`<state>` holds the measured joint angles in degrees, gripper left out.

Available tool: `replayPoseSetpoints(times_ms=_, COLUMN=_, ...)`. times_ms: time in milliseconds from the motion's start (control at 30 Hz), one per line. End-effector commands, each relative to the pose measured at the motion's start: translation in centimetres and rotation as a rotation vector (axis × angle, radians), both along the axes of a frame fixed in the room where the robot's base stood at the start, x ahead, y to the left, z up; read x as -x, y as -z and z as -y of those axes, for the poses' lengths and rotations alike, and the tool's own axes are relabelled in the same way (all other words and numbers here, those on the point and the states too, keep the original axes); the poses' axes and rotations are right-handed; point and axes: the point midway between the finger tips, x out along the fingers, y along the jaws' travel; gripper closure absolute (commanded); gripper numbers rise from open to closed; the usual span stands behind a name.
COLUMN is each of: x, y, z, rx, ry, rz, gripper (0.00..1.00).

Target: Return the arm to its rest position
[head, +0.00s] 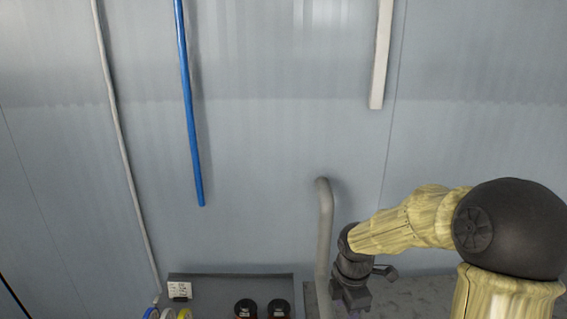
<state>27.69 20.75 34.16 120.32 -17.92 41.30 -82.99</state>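My arm comes in from the right edge in the head view, with a large dark round joint and pale yellow link covers. It reaches left and bends down at a dark wrist. My gripper (350,298) hangs below the wrist at the bottom of the picture. Its fingertips are cut off or too dark to make out, so I cannot tell whether it is open or shut. No held thing shows.
A grey wall fills the background, with a thin pale pipe (122,150), a blue pipe (187,100) and a grey bent pipe (325,235) close left of my wrist. A dark tray (228,283) holds jars (246,309) and coloured rolls (168,313).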

Motion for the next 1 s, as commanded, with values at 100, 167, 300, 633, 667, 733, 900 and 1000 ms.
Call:
replayPoseSetpoints(times_ms=100, x=1.9, y=0.7, z=-0.4, rx=0.002, ry=0.246, rz=0.015, gripper=0.52)
replayPoseSetpoints(times_ms=167, x=2.8, y=0.9, z=-0.4, rx=-0.002, ry=0.379, rz=0.026, gripper=0.52)
replayPoseSetpoints(times_ms=300, x=4.9, y=1.3, z=-0.4, rx=-0.025, ry=0.692, rz=0.058, gripper=0.52)
replayPoseSetpoints(times_ms=633, x=9.6, y=1.8, z=-0.1, rx=-0.158, ry=1.445, rz=0.13, gripper=0.52)
replayPoseSetpoints(times_ms=667, x=9.9, y=1.9, z=-0.1, rx=-0.174, ry=1.505, rz=0.135, gripper=0.52)
replayPoseSetpoints(times_ms=733, x=10.6, y=1.9, z=0.0, rx=-0.205, ry=1.622, rz=0.138, gripper=0.52)
replayPoseSetpoints(times_ms=900, x=11.2, y=2.0, z=0.1, rx=-0.241, ry=1.748, rz=0.139, gripper=0.52)
replayPoseSetpoints(times_ms=1000, x=11.2, y=1.9, z=0.1, rx=-0.241, ry=1.752, rz=0.139, gripper=0.52)
